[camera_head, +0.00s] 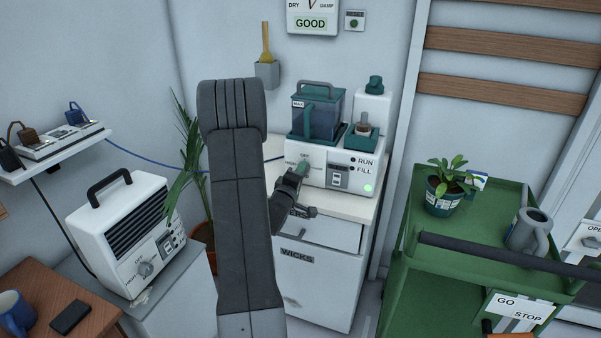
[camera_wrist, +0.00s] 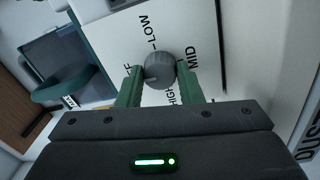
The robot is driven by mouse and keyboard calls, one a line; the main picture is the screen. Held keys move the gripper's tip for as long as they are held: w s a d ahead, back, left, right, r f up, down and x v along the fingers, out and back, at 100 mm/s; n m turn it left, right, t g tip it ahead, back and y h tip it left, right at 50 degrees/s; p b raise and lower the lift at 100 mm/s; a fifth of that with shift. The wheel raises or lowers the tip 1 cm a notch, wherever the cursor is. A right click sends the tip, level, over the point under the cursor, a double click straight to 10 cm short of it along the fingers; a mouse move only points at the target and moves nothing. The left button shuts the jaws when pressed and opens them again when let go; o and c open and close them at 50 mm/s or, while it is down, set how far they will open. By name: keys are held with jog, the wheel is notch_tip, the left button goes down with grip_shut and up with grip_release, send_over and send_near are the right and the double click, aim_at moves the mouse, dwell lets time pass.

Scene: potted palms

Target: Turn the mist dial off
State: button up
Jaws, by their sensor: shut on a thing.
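The mist dial (camera_wrist: 158,62) is a round grey knob on the white front panel in the wrist view. The labels LOW, MID, HIGH and the end of OFF are printed around it. Its pointer setting is not clear. My gripper (camera_wrist: 160,74) has its two green fingers on either side of the knob, shut on it. In the head view my gripper (camera_head: 302,168) reaches the front of the white mist machine (camera_head: 318,177), and it hides the dial there. The machine carries a blue-tinted water tank (camera_head: 320,118) and RUN and FILL marks, with a green light lit below.
The machine stands on a white cabinet (camera_head: 319,283) with a drawer marked WICKS. A white heater (camera_head: 120,230) with its own dial stands at left. A palm (camera_head: 186,165) is behind my arm. A green cart (camera_head: 430,228) with a potted plant (camera_head: 446,192) and watering can (camera_head: 530,231) is at right.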

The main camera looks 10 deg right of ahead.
dwell(0.4)
jog(key=o, duration=1)
jog(key=v, duration=1.4)
jog(key=shift+w, duration=0.1)
jog(key=x, duration=1.3)
jog(key=shift+w+d, duration=0.25)
jog(key=shift+w, duration=0.05)
